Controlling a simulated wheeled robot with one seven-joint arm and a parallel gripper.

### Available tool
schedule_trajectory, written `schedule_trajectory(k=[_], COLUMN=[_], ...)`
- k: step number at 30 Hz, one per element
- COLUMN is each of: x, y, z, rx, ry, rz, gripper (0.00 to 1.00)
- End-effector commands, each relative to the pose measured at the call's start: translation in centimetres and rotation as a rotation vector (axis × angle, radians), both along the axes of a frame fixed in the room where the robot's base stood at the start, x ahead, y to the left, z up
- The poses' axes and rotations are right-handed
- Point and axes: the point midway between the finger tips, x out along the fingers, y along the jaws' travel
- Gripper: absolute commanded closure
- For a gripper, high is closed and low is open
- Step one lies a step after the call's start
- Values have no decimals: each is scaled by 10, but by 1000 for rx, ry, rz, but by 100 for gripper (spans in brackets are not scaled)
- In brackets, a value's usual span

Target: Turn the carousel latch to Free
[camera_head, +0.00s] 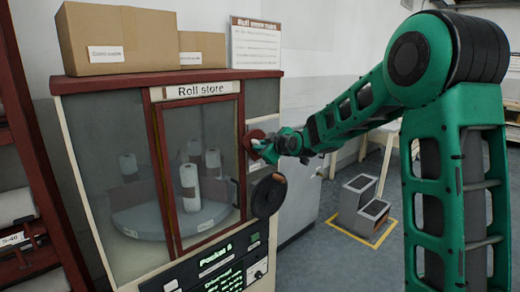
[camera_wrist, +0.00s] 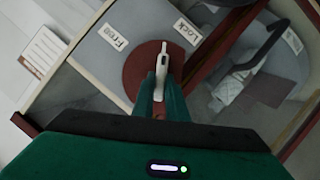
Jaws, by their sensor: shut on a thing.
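The carousel latch is a pale lever (camera_wrist: 162,62) on a dark red disc (camera_wrist: 135,72), which also shows on the cabinet's right side in the head view (camera_head: 256,136). A "Free" label (camera_wrist: 113,38) lies to the upper left of the lever in the wrist view, and a "Lock" label (camera_wrist: 187,32) to its upper right. The lever's tip points between the labels, nearer to Lock. My gripper (camera_wrist: 160,88) is shut on the lever. In the head view my gripper (camera_head: 265,150) is at the disc, and the lever is hard to make out there.
The roll store cabinet (camera_head: 160,92) has a red-framed glass door, with white rolls (camera_head: 190,188) on a round carousel (camera_head: 135,222) inside. A black round wheel (camera_head: 268,196) sits just below my gripper. Grey boxes (camera_head: 350,200) stand on the floor to the right.

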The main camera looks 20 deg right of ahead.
Motion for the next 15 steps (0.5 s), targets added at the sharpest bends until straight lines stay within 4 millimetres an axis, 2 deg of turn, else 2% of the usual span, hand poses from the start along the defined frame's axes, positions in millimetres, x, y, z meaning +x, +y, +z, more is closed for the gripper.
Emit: schedule_trajectory(k=[15], x=[-3], y=[6], z=[-8], rx=[-440], ry=[-215], rz=[4], gripper=[100])
